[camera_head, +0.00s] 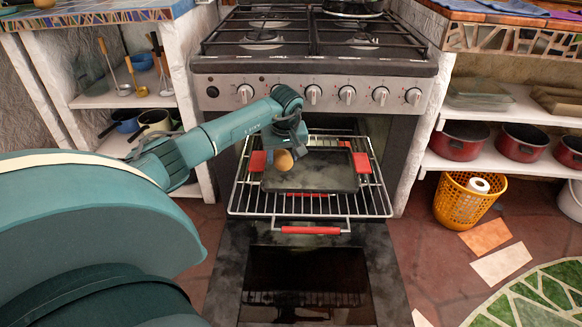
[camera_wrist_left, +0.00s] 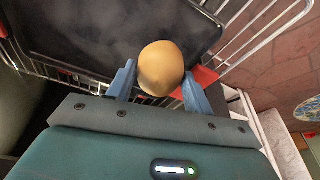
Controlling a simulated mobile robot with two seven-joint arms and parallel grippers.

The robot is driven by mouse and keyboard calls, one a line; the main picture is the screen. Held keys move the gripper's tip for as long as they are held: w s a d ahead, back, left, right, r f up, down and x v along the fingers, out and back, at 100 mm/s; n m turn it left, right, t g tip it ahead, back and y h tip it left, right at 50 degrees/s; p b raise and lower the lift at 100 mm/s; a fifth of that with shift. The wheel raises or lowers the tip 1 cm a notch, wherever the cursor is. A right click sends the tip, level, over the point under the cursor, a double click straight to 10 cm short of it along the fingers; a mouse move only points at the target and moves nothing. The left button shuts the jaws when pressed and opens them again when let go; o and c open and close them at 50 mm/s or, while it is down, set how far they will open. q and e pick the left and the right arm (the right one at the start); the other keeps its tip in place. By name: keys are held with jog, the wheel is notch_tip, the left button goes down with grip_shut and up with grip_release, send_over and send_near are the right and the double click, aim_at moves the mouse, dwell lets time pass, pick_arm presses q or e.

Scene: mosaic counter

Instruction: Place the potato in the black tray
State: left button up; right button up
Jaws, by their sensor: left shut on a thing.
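The potato (camera_head: 283,160) is a smooth tan-brown oval held at the tip of my left gripper (camera_head: 291,146). In the left wrist view the potato (camera_wrist_left: 161,68) sits between the two blue fingers of my left gripper (camera_wrist_left: 158,84), which is shut on it. The black tray (camera_head: 312,180) lies on the pulled-out oven rack and has red handle grips at its sides. The potato is over the left part of the tray; whether it touches the tray I cannot tell. The tray (camera_wrist_left: 100,35) also fills the upper left of the wrist view. My right gripper is not in view.
The wire oven rack (camera_head: 240,205) sticks out of the stove (camera_head: 310,75) above the lowered oven door (camera_head: 300,275). Shelves with red pots (camera_head: 460,140) and an orange basket (camera_head: 465,205) stand at the right. Shelves with ladles (camera_head: 140,90) stand at the left.

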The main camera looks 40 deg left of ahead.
aim_at(292, 158)
pick_arm(q)
jog(key=shift+w+d, duration=0.5)
jog(key=shift+d, duration=0.05)
jog(key=shift+w+d, duration=0.2)
jog(key=shift+d, duration=0.05)
notch_tip(292, 158, down, 4)
jog(key=b, duration=0.3)
jog(key=shift+r+b, duration=0.2)
jog(key=shift+b, duration=0.2)
jog(key=shift+f, duration=0.1)
jog(key=o, duration=1)
jog(key=shift+o, duration=0.2)
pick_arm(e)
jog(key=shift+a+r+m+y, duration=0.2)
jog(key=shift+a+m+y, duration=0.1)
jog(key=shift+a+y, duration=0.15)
